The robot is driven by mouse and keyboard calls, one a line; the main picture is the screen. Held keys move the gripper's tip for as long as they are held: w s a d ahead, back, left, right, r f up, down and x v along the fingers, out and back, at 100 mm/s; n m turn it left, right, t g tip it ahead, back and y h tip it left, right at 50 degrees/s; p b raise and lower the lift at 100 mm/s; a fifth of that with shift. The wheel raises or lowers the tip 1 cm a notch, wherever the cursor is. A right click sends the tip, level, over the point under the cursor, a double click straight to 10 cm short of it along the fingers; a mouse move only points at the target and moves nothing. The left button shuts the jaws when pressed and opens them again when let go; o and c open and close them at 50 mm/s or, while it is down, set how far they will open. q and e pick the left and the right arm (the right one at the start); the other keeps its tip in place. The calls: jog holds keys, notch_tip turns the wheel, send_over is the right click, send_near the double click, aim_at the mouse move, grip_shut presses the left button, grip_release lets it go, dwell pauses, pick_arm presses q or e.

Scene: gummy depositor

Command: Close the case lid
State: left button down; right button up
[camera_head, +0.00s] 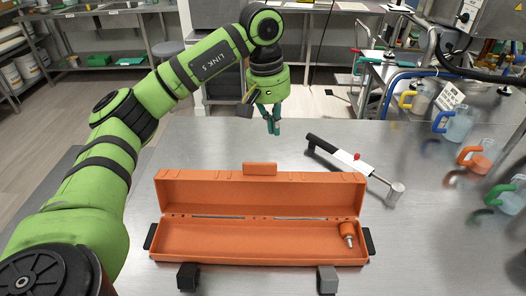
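The orange case (260,254) lies open on the steel table in the head view, near the front. Its lid (262,194) stands raised along the back edge, with an orange tab (260,169) at the top. A small orange piece with a metal tip (347,234) lies at the right end inside the case. My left gripper (273,131) hangs fingers down above and behind the lid, apart from it. Its teal fingers look close together, but I cannot tell whether they are open or shut. Nothing shows in them. My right gripper is not in view.
A torque wrench-like tool (354,167) with a black handle lies behind and right of the case. Several jugs with coloured handles, such as a blue one (453,125), stand at the right edge. Table space left and right of the case is mostly clear.

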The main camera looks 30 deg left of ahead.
pick_arm(q)
jog(key=a+r+y, duration=0.1)
jog(key=a, duration=0.3)
jog(key=s+d+f+p, duration=0.1)
jog(key=s+f+p, duration=0.1)
jog(key=f, duration=0.6)
jog(key=shift+s+d+g+p, duration=0.3)
jog(key=shift+s+p, duration=0.1)
jog(key=shift+s, duration=0.35)
jog(key=shift+f, duration=0.1)
